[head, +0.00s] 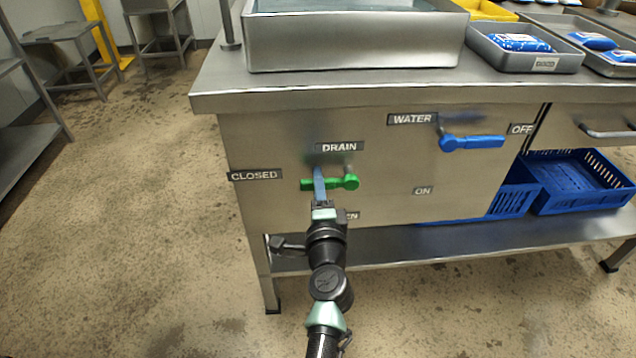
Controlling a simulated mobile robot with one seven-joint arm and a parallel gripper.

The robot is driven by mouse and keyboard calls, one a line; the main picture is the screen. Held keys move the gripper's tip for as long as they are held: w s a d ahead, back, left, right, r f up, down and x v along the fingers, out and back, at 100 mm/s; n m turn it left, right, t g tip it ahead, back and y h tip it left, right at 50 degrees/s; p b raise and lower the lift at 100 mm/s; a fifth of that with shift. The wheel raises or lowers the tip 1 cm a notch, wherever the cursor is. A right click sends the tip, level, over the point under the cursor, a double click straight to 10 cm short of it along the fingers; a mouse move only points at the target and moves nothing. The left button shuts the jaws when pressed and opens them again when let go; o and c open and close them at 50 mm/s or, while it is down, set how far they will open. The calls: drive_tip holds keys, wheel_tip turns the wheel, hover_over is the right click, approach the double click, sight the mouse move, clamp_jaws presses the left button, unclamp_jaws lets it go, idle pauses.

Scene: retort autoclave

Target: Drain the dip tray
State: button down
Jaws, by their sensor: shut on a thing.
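The dip tray (355,57) is a large steel basin on the bench top, with a pale liquid surface just visible at its top edge. The green drain handle (350,182) is on the front panel under the DRAIN label (339,147). It lies about level, its lever pointing left toward the CLOSED label (254,175). My gripper (319,184) is shut on the lever, left of its hub. My gripper and arm partly hide the lever and a lower label, of which only "EN" shows (352,216).
A blue water handle (472,142) points right toward the OFF label (521,129); an ON label (423,190) is below. Steel trays (527,62) with blue packs stand at right. Blue crates (580,182) sit on the lower shelf (460,240).

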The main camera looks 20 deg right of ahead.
sight(347, 191)
drive_tip(key=shift+f, duration=0.15)
drive_tip(key=shift+d+f+n+b, duration=0.1)
drive_tip(key=shift+f+n+b, duration=0.6)
drive_tip(key=shift+n+b, duration=0.45)
drive_tip(key=d+f+n+b, duration=0.1)
drive_tip(key=n+b, duration=0.2)
drive_tip(key=b, duration=0.1)
drive_tip(key=d+f+n+b, duration=0.1)
drive_tip(key=f+n+b, duration=0.1)
drive_tip(key=n+b, duration=0.2)
drive_tip(key=s+d+f+n+b, duration=0.1)
drive_tip(key=d+f+n+b, duration=0.1)
drive_tip(key=n+b, duration=0.2)
drive_tip(key=shift+s+n, duration=0.1)
drive_tip(key=shift+n, duration=0.15)
drive_tip(key=shift+s+d+f+n+b, duration=0.15)
drive_tip(key=shift+d+n+b, duration=0.4)
drive_tip(key=shift+n+b, duration=0.5)
drive_tip(key=shift+s+d+n+b, duration=0.15)
drive_tip(key=shift+d+n+b, duration=0.45)
drive_tip(key=shift+n, duration=0.45)
drive_tip(key=shift+r, duration=0.2)
drive_tip(key=c, duration=0.6)
unclamp_jaws()
drive_tip(key=shift+c, duration=0.2)
